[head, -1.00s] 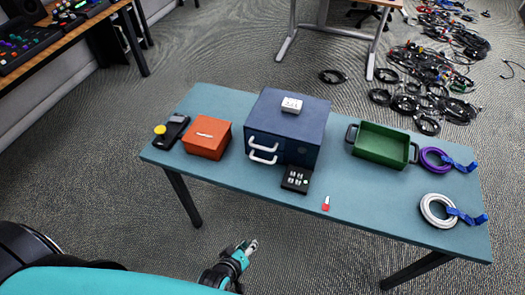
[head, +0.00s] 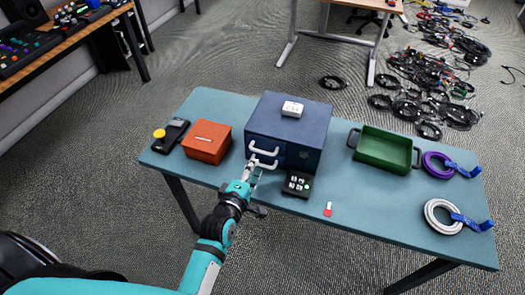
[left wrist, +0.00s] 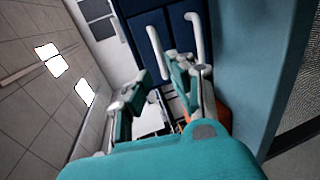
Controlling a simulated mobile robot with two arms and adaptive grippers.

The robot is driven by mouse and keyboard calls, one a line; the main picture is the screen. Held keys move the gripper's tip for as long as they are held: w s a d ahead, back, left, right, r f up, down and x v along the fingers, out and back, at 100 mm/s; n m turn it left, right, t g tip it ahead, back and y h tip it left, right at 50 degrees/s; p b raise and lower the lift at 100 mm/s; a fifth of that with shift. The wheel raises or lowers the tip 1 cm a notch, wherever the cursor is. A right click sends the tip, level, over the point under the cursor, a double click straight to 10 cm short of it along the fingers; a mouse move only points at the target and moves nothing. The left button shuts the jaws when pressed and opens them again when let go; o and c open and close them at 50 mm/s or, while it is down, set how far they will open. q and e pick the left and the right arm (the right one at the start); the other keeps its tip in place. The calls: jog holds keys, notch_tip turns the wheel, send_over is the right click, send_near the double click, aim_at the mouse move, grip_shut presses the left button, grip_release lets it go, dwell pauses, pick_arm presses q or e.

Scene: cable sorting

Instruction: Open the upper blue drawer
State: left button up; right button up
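The dark blue drawer cabinet (head: 318,125) stands on the table, with two white handles on its front. The upper drawer's handle (head: 264,150) sits just above the lower handle (head: 263,163). Both drawers look shut. There the upper handle (left wrist: 154,55) appears between the fingers, and the lower handle (left wrist: 196,38) is close beyond the right finger. Contact cannot be told. My right gripper is out of view.
An orange box (head: 206,142) stands left of the cabinet. A green tray (head: 384,150), purple cable coil (head: 437,164) and white cable coil (head: 440,214) are to the right. A small white box (head: 292,109) sits on top.

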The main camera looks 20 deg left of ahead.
aim_at(262, 153)
pick_arm(q)
jog(key=x, duration=0.8)
jog(key=shift+w, duration=0.3)
grip_shut()
